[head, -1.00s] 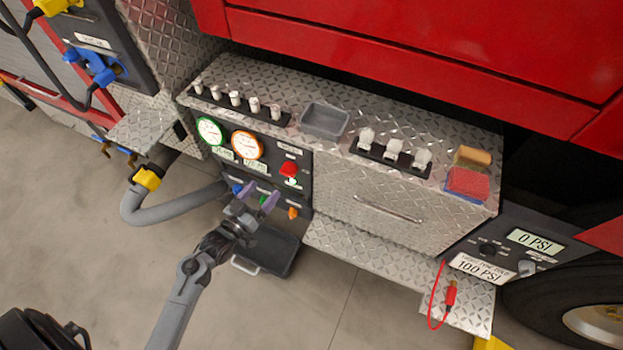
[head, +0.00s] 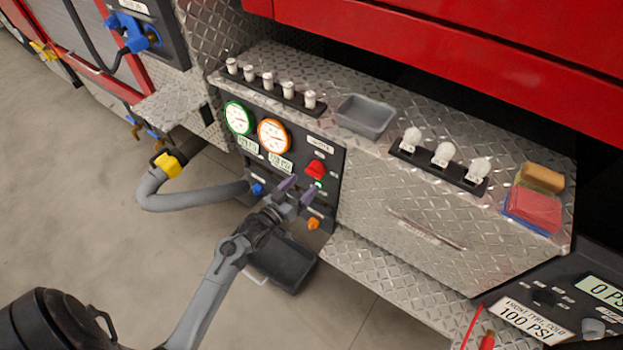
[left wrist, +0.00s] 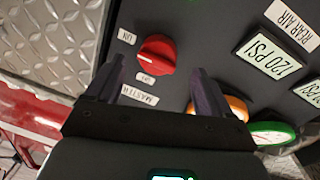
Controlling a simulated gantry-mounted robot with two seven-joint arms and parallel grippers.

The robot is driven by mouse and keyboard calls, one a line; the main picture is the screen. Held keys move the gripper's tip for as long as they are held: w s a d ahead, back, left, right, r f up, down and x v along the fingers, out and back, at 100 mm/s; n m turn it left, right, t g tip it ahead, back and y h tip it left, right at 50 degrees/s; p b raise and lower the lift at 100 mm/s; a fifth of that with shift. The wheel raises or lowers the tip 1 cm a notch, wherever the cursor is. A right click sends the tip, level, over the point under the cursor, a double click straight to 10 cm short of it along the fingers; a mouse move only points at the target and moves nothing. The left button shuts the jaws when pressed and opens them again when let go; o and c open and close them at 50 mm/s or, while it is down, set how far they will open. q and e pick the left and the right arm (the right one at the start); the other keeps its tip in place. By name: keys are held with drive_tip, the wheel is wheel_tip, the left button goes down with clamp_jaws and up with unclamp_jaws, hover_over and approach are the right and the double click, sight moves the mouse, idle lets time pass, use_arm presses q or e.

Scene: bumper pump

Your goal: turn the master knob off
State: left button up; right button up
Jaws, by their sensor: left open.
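The red master knob (head: 315,170) sits on the dark control panel (head: 328,160) under the diamond-plate shelf. A small lit green lamp (head: 318,185) is just below it. In the left wrist view the knob (left wrist: 157,54) shows close up, with ON, OFF and MASTER labels beside it. My left gripper (head: 297,191) is open and empty in front of the panel, slightly below and left of the knob in the head view. In the left wrist view its fingers (left wrist: 158,66) appear on either side of the knob; I cannot tell whether they touch it. My right gripper is not in view.
A green-rimmed gauge (head: 238,118) and an orange-rimmed gauge (head: 274,135) are left of the knob. A blue knob (head: 257,188) and an orange knob (head: 314,223) are lower on the panel. A grey hose (head: 190,199) runs in from the left. A dark tray (head: 283,265) lies below.

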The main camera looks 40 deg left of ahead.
sight(312, 176)
use_arm(q)
drive_tip(key=shift+w+b, duration=0.65)
drive_tip(key=shift+w, duration=1.95)
drive_tip(key=c, duration=1)
drive_tip(key=shift+o, duration=0.2)
